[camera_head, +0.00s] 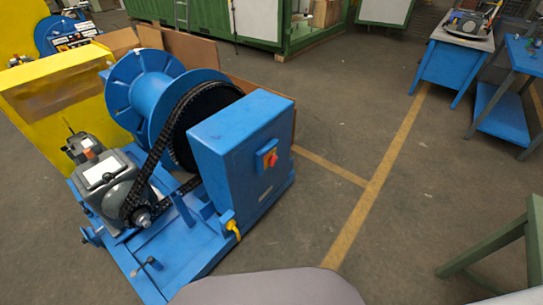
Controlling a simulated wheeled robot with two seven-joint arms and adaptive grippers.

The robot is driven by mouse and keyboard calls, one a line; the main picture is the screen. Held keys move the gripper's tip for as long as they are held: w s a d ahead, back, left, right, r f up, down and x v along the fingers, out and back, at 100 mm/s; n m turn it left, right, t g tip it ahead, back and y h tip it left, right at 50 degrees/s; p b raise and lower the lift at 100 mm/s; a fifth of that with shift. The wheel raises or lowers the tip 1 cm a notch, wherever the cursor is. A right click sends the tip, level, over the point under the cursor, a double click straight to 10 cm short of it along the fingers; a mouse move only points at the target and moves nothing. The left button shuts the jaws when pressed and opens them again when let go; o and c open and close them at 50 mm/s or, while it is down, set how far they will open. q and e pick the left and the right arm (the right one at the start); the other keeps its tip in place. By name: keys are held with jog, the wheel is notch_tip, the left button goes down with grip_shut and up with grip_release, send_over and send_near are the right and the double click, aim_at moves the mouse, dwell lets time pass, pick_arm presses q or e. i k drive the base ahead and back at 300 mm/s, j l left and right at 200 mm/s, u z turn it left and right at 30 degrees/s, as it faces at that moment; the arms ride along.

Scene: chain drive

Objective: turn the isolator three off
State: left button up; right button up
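The cabinet is part of the blue chain drive machine. Its knob position and any number on it are too small to read. Neither my left nor my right gripper shows in the head view.
A black chain (168,140) runs from the blue drum (150,95) to the grey motor (107,182). A yellow guard (55,92) stands at left. Blue workbenches (452,66) stand at back right, a green frame (505,240) at lower right. Floor right of the cabinet is clear.

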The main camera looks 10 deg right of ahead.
aim_at(273, 161)
jog(key=i+l+u, duration=0.15)
jog(key=l, duration=0.2)
jog(key=i+l+u, duration=0.2)
jog(key=l, duration=0.2)
jog(key=i+l+u, duration=0.15)
jog(key=l, duration=0.25)
jog(key=i+l+u, duration=0.15)
jog(key=l, duration=0.25)
jog(key=i+l+u, duration=0.2)
jog(key=l, duration=0.25)
jog(key=l+u, duration=0.4)
jog(key=l, duration=0.75)
jog(key=k+l+u, duration=0.1)
jog(key=l, duration=0.35)
jog(key=k+l+u, duration=0.1)
jog(key=k+l, duration=0.15)
jog(key=l, duration=0.15)
jog(key=k+l+u, duration=0.15)
jog(key=l, duration=0.25)
